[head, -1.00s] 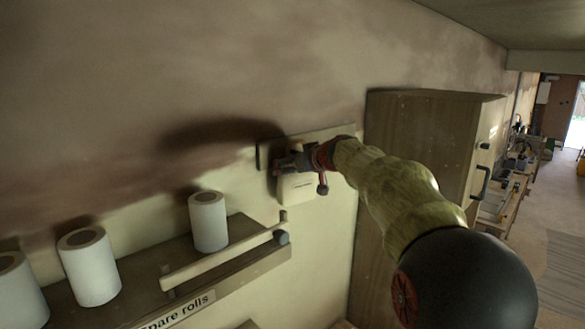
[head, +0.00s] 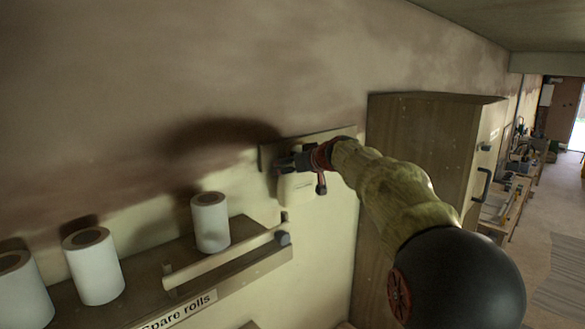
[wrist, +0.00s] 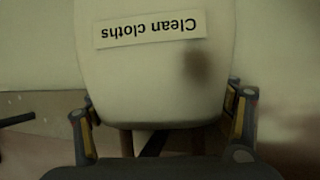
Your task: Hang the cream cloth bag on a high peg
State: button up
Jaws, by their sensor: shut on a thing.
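The cream cloth bag (head: 296,187) hangs just under my gripper (head: 284,163), close to the wall. In the wrist view the bag (wrist: 155,75) fills the upper middle, with an upside-down "Clean cloths" label. My gripper (wrist: 162,125) is shut on the bag; its fingers show on either side, and the grip itself is hard to see. A wooden board (head: 335,135) on the wall lies behind my gripper. A dark peg (wrist: 15,120) sticks out at the left in the wrist view. I cannot tell whether the bag touches any peg.
A wall shelf labelled "Spare rolls" (head: 180,312), with a front rail (head: 220,260), sits below and left. It holds white rolls (head: 210,222). A tall wooden cabinet (head: 420,140) stands to the right of the board. Open floor (head: 545,240) lies beyond it.

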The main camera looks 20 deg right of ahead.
jog(key=shift+w+a+r, duration=0.1)
jog(key=shift+r, duration=0.1)
dwell(0.3)
notch_tip(320, 180, down, 3)
jog(key=shift+w+a, duration=0.1)
dwell(0.6)
jog(key=shift+r, duration=0.2)
jog(key=o, duration=2.3)
jog(key=shift+r, duration=0.2)
jog(key=shift+c, duration=0.7)
jog(key=shift+o, duration=0.8)
